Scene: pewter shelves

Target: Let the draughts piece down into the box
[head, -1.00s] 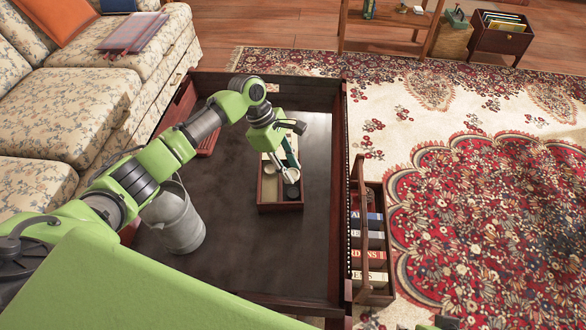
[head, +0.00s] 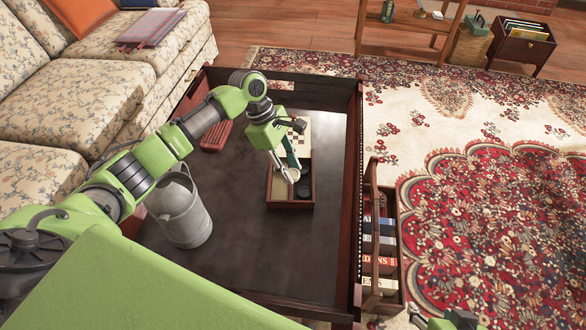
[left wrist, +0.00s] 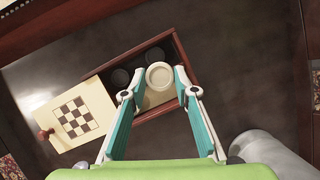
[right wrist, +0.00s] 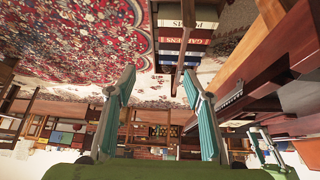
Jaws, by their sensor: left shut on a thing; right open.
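The box (head: 290,205) is a small reddish-brown wooden box on the dark table, with a checkered sliding lid (left wrist: 75,118) drawn partly off it. Inside lie dark round pieces (left wrist: 121,77). My left gripper (head: 290,173) is over the open part of the box, shut on a white draughts piece (left wrist: 159,76) between its fingertips. The piece shows above the box floor; its exact height is hard to tell. My right gripper (right wrist: 158,75) is open and empty, far from the box, beyond the table's right side; only part of it shows in the head view (head: 455,320).
A grey metal watering can (head: 182,215) stands on the table (head: 240,260), left of the box. The table has a raised wooden rim. A rack of books (head: 380,250) stands beside the table's right edge. A floral sofa (head: 100,95) is on the left.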

